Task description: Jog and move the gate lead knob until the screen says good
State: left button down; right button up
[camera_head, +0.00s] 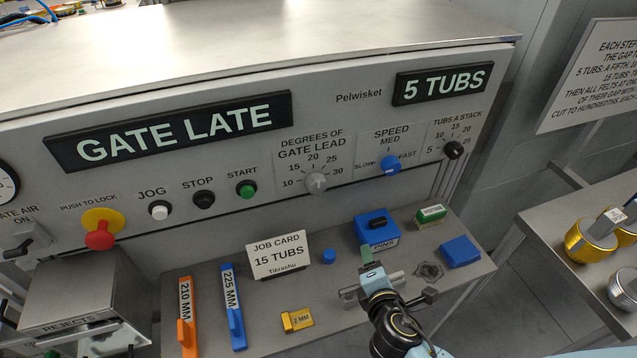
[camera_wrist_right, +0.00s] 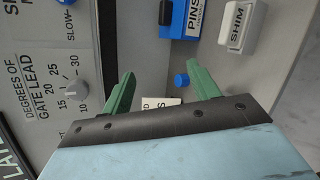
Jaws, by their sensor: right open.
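The gate lead knob (camera_head: 316,183) is a grey dial on the panel front, its scale marked 10 to 30. Its pointer looks roughly upward, near 20; the exact setting is hard to read. It also shows at the left in the right wrist view (camera_wrist_right: 77,88). The screen (camera_head: 170,130) reads GATE LATE. The white JOG button (camera_head: 158,210) is left of the STOP (camera_head: 204,199) and green START (camera_head: 246,190) buttons. My right gripper (camera_head: 367,254) is open and empty, below and right of the knob, apart from it. The green fingers (camera_wrist_right: 160,90) are spread. My left gripper is not seen.
A second screen (camera_head: 441,84) reads 5 TUBS. The blue speed knob (camera_head: 390,165) and black tubs knob (camera_head: 453,150) are right of the gate knob. A red stop knob (camera_head: 100,237) is at left. The shelf holds a job card (camera_head: 278,255) and a blue pins box (camera_head: 376,229).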

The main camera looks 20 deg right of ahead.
aim_at(319, 188)
jog(key=w+a+r+n+t+y+p, duration=0.1)
jog(key=w+a+r+n+t+y, duration=0.15)
jog(key=a+r+n, duration=0.35)
jog(key=w+a+r+n+t+y, duration=0.1)
jog(key=r+n+t+y, duration=0.15)
jog(key=r+n, duration=0.35)
jog(key=shift+n+h, duration=0.5)
jog(key=shift+n, duration=0.2)
jog(key=w, duration=0.8)
jog(key=w+f+p, duration=0.1)
jog(key=w, duration=0.4)
jog(key=shift+a+f, duration=0.1)
jog(key=shift+a, duration=0.1)
jog(key=c, duration=1)
jog(key=shift+o, duration=0.2)
